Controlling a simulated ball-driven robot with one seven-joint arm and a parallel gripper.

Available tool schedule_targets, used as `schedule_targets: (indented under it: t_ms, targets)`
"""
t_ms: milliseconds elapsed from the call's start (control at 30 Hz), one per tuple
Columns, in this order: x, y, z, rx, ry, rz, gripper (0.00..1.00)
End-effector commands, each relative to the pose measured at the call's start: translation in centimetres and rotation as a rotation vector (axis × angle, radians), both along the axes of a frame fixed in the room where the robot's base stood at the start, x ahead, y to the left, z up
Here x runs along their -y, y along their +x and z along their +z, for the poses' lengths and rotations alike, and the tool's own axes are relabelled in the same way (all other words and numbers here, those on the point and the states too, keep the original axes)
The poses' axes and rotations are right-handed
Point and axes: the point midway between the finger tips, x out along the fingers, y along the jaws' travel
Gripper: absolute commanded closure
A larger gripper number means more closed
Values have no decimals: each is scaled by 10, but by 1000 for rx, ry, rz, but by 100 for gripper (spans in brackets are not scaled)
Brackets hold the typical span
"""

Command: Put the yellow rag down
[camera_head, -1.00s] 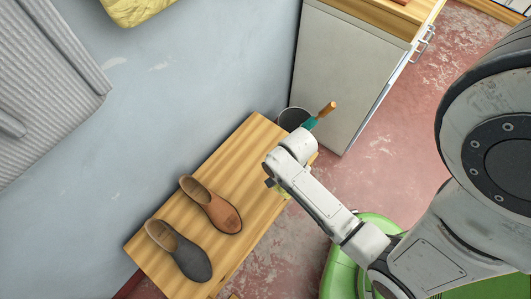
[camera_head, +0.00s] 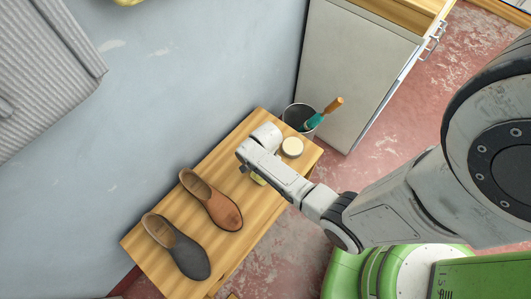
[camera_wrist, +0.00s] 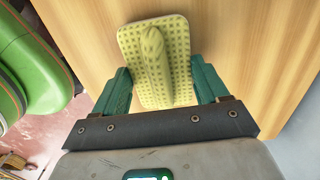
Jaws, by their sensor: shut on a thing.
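The yellow rag (camera_wrist: 176,85) is a dotted piece with a raised ridge down its middle. In the wrist view it lies between the teal fingers of my gripper (camera_wrist: 161,78), which is shut on it. The wooden bench top (camera_wrist: 265,40) is right behind it; I cannot tell whether the rag touches the wood. In the head view only a small yellow bit of the rag (camera_head: 258,179) shows beside my wrist, over the bench (camera_head: 262,208). My wrist hides the rest and the fingers.
A brown shoe (camera_head: 210,199) and a grey shoe (camera_head: 177,246) stand on the bench's left part. A round pale-topped tin (camera_head: 292,147) is near its far right end. A bucket (camera_head: 297,113) with a teal-and-orange brush (camera_head: 323,113) stands beyond. A white cabinet (camera_head: 355,70) is behind.

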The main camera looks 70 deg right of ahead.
Motion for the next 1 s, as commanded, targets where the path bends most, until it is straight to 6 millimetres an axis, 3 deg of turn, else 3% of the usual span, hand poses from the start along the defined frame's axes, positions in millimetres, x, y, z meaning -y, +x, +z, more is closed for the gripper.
schedule_targets:
  t_ms: [433, 467, 700, 1000]
  targets:
    - [0, 1, -8, 2, -1, 1, 51]
    - [0, 1, -7, 2, -1, 1, 24]
    - [0, 0, -7, 2, -1, 0, 1]
    - [0, 1, -2, 2, -1, 0, 1]
